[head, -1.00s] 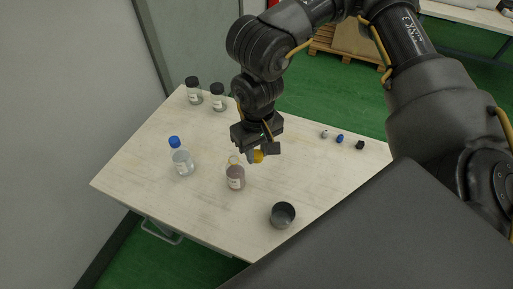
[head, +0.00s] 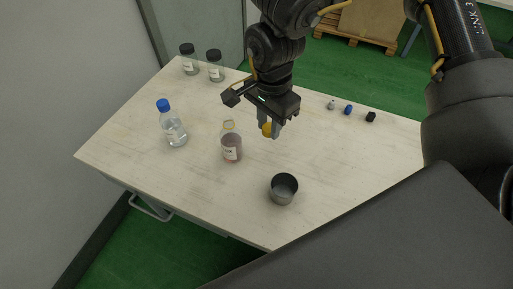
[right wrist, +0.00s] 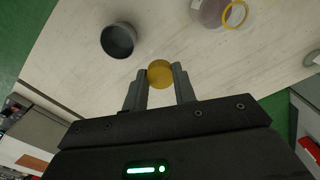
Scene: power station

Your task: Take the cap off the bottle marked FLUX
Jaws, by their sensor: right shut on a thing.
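The bottle (head: 231,149) with pinkish contents stands upright and open on the table; only the end of its label, like "UX", reads. A yellow ring sits at its neck, and the bottle also shows at the top of the right wrist view (right wrist: 211,12). My right gripper (head: 269,127) is shut on a yellow cap (head: 267,130), to the right of the bottle and apart from it. In the right wrist view the cap (right wrist: 160,74) sits between the fingertips. My left gripper is not in view.
A dark metal cup (head: 284,190) stands on the pale table (head: 170,180), right of the bottle. A blue-capped bottle (head: 173,130) stands left. Two black-capped jars (head: 215,68) stand at the back. Small grey, blue (head: 348,110) and black pieces lie at the back right.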

